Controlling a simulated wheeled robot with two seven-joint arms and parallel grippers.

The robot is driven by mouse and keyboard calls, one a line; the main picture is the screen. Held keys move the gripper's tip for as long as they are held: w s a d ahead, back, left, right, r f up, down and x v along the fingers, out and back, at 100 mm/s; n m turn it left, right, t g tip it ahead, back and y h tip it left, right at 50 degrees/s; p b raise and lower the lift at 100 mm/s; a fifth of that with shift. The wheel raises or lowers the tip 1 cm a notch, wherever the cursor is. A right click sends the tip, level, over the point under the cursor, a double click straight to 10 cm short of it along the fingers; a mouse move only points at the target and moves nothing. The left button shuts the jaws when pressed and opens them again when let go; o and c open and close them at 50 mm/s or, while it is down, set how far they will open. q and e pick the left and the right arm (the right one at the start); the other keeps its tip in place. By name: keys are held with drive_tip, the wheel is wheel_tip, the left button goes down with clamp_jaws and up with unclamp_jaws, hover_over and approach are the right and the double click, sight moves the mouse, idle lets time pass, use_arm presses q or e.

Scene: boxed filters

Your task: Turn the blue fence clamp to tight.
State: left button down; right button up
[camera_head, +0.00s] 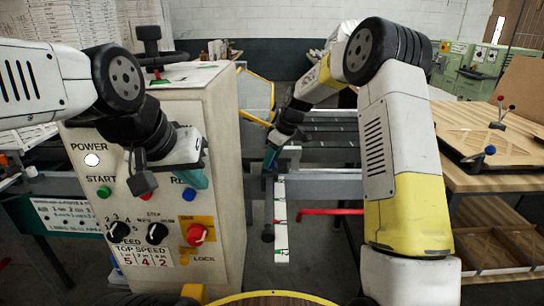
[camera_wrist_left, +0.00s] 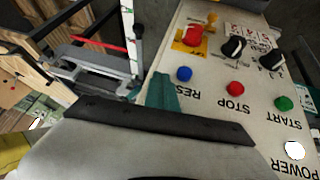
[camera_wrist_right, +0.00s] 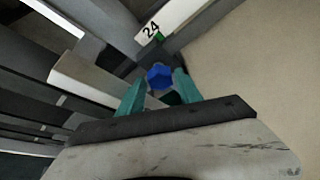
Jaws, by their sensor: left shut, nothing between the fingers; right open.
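The blue fence clamp (camera_wrist_right: 160,76) shows in the right wrist view as a small faceted blue knob beside a white scale strip marked 24. My right gripper (camera_wrist_right: 160,88) is open, with one teal finger on each side of the knob. I cannot tell whether the fingers touch it. In the head view my right gripper (camera_head: 270,160) is at the fence rails, and the knob cannot be made out there. My left gripper (camera_head: 198,178) is shut and empty in front of the control panel, close to the RESET label. Its teal fingers also show in the left wrist view (camera_wrist_left: 163,92).
The control panel (camera_head: 220,110) with buttons, dials and a red LOCK knob (camera_head: 196,234) stands left of the rails. A red bar (camera_head: 330,211) lies right of the white scale strip (camera_head: 281,225). A wooden bench (camera_head: 470,105) stands at the right.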

clamp_jaws()
drive_tip(key=shift+m, duration=0.4)
drive_tip(key=m, duration=0.1)
drive_tip(key=m+t+h, duration=0.1)
drive_tip(key=m, duration=0.1)
drive_tip(key=shift+s+a+r, duration=0.1)
drive_tip(key=shift+s+a, duration=0.05)
drive_tip(key=shift+a, duration=0.05)
drive_tip(key=m, duration=0.2)
drive_tip(key=m+t+h, duration=0.1)
drive_tip(key=m, duration=0.1)
drive_tip(key=shift+s+a+h, duration=0.1)
drive_tip(key=shift+a+h, duration=0.05)
drive_tip(key=shift+h, duration=0.15)
drive_tip(key=m+h, duration=0.1)
drive_tip(key=m, duration=0.4)
drive_tip(key=shift+a+h, duration=0.1)
drive_tip(key=shift+h, duration=0.3)
drive_tip(key=shift+m+h, duration=0.7)
drive_tip(key=shift+m, duration=1.1)
drive_tip(key=shift+a, duration=0.1)
